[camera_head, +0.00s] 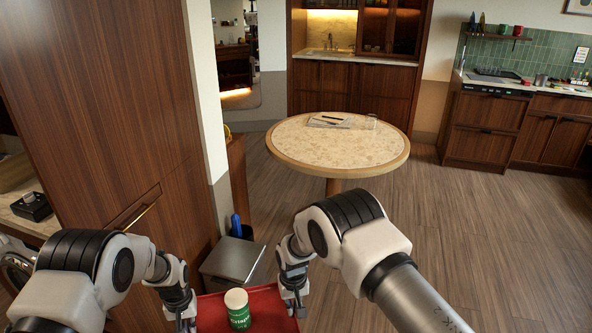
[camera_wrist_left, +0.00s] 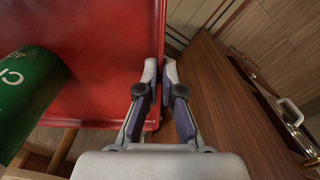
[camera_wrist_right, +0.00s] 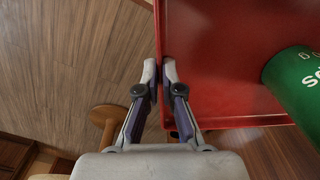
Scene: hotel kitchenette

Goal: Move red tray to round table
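The red tray (camera_head: 266,308) is at the bottom of the head view, held between my two grippers. A green can with a pale lid (camera_head: 238,309) stands on it; the can also shows in the left wrist view (camera_wrist_left: 30,95) and the right wrist view (camera_wrist_right: 296,85). My left gripper (camera_wrist_left: 160,70) is shut on one side rim of the tray. My right gripper (camera_wrist_right: 160,70) is shut on the opposite rim. The round table (camera_head: 290,150), with a speckled top and wooden edge, stands ahead, beyond the tray and apart from it.
The table's near part is bare. A grey bin-like box (camera_head: 232,260) and a tall wooden cabinet (camera_head: 110,110) are on the left. Open wooden floor (camera_head: 480,240) lies right.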

